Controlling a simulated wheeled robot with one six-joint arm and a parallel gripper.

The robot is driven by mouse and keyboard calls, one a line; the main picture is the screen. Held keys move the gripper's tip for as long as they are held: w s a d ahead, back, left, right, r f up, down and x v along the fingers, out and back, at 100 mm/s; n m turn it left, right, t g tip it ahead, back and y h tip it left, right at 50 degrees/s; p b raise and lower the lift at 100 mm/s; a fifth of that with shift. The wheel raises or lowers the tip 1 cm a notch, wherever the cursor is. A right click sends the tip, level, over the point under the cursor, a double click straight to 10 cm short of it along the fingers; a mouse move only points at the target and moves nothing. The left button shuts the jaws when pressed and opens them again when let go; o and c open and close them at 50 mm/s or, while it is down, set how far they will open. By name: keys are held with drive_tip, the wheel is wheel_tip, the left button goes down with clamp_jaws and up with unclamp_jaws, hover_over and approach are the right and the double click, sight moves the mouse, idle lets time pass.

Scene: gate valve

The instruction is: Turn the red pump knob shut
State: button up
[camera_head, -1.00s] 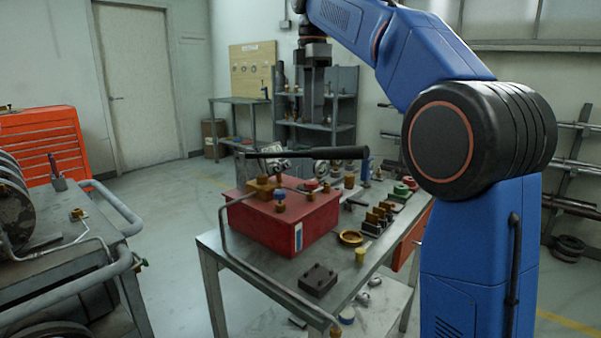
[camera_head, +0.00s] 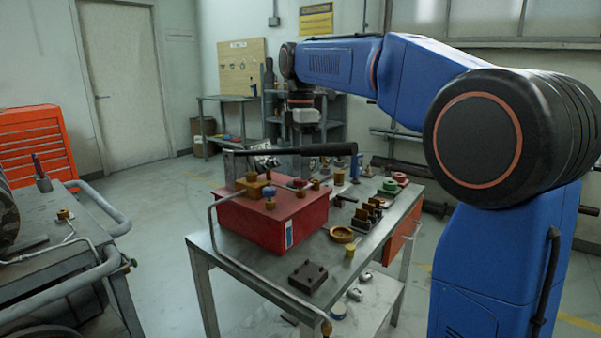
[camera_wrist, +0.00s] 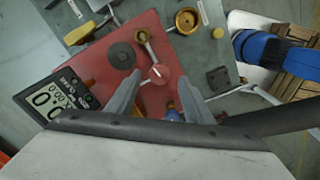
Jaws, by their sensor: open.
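A red pump box (camera_head: 262,222) stands on the metal bench, with several small knobs on its top. The red knob (camera_head: 299,183) is at the right part of the top, near a blue knob (camera_head: 269,192). In the wrist view the red knob (camera_wrist: 160,74) has a pale line across it. My gripper (camera_wrist: 160,78) is open and empty, its two fingers lying either side of the red knob in that picture. In the head view the wrist hangs above and behind the box; the fingertips are not clear there. I see no contact with the knob.
A long black-gripped lever (camera_head: 300,150) crosses above the box. A digital meter (camera_wrist: 57,98) lies beside the box in the wrist view. A brass ring (camera_head: 341,235), a dark block (camera_head: 308,276) and other parts crowd the bench's right side. A cart stands left.

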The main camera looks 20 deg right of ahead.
sight(301, 184)
drive_tip(key=shift+f, duration=1.2)
drive_tip(key=shift+c, duration=0.2)
drive_tip(key=c, duration=1)
